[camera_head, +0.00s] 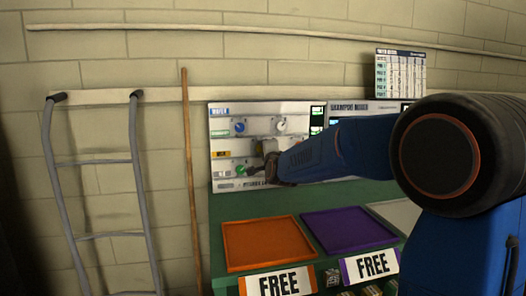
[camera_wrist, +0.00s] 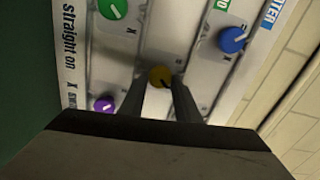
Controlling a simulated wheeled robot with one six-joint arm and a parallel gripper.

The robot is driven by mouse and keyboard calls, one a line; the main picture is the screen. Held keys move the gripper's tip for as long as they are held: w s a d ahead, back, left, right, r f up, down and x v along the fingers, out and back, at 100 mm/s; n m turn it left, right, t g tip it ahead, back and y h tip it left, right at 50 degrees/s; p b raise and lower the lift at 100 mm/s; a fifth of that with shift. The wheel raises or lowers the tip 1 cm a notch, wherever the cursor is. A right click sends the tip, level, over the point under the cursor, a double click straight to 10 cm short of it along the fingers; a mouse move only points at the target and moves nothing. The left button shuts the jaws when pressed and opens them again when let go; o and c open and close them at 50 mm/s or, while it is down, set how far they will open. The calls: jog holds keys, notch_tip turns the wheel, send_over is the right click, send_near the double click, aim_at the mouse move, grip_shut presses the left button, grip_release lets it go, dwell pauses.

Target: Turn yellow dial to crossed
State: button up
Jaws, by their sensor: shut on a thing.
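The yellow dial (camera_wrist: 159,76) sits on the white panel (camera_wrist: 208,72), between the tips of my gripper (camera_wrist: 160,84) in the wrist view. My gripper is shut on it, one finger on each side. The dial's pointer mark cannot be made out, so I cannot tell its setting. In the head view my gripper (camera_head: 268,166) reaches the panel from the right and largely hides the yellow dial.
Close by are a green dial (camera_wrist: 112,8), a blue dial (camera_wrist: 232,39) and a purple dial (camera_wrist: 103,104). An orange tray (camera_head: 266,244) and a purple tray (camera_head: 348,230) lie below the panel. A ladder (camera_head: 103,162) leans at left.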

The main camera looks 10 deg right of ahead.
jog(key=shift+m, duration=0.5)
jog(key=o, duration=1)
jog(key=shift+d, duration=0.1)
jog(key=shift+s, duration=0.1)
jog(key=s, duration=1.7)
jog(key=shift+s+f, duration=0.1)
jog(key=shift+s, duration=0.05)
